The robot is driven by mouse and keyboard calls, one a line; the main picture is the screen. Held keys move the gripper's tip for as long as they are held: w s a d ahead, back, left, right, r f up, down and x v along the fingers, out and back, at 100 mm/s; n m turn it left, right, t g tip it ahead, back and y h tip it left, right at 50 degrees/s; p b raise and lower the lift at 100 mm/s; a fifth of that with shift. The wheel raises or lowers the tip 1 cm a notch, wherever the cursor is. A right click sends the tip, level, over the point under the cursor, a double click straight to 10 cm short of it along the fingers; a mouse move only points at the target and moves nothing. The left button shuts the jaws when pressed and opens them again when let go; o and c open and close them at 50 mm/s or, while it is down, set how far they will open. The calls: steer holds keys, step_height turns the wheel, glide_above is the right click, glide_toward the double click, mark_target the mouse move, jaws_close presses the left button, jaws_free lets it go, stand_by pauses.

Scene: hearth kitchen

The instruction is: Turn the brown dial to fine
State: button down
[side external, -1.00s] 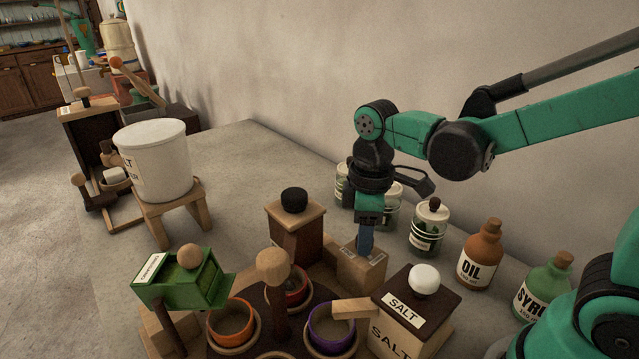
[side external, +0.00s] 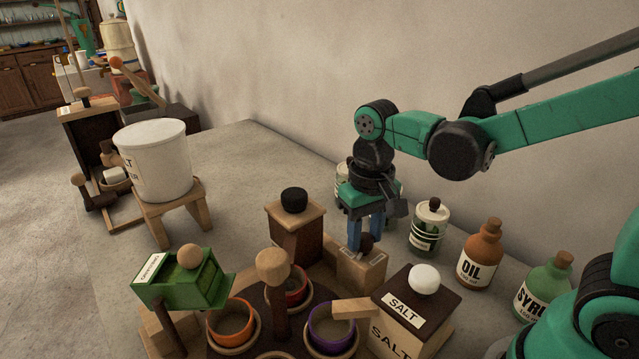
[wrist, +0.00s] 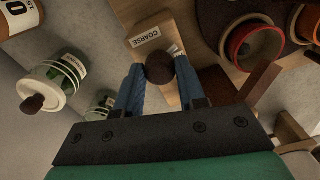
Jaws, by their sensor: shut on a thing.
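The brown dial (side external: 366,243) is a round dark knob on top of a light wooden block (side external: 362,268). It also shows in the wrist view (wrist: 159,68). My gripper (side external: 365,243) points down at the block, with its blue fingers on either side of the dial. In the wrist view my gripper (wrist: 158,78) is shut on the dial. A label reading COARSE (wrist: 146,37) lies on the block in the wrist view. A second label (wrist: 174,49) beside the dial is partly hidden and I cannot read it.
A salt box (side external: 410,315) with a white knob stands close to the right. A dark box with a black knob (side external: 294,200) stands to the left. Glass jars, an oil bottle (side external: 480,255) and a syrup bottle (side external: 545,292) line the wall side. Coloured bowls sit in front.

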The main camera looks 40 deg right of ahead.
mark_target(365, 237)
steer(key=shift+m, duration=2)
steer(key=c, duration=0.5)
jaws_free()
steer(key=shift+r, duration=2.85)
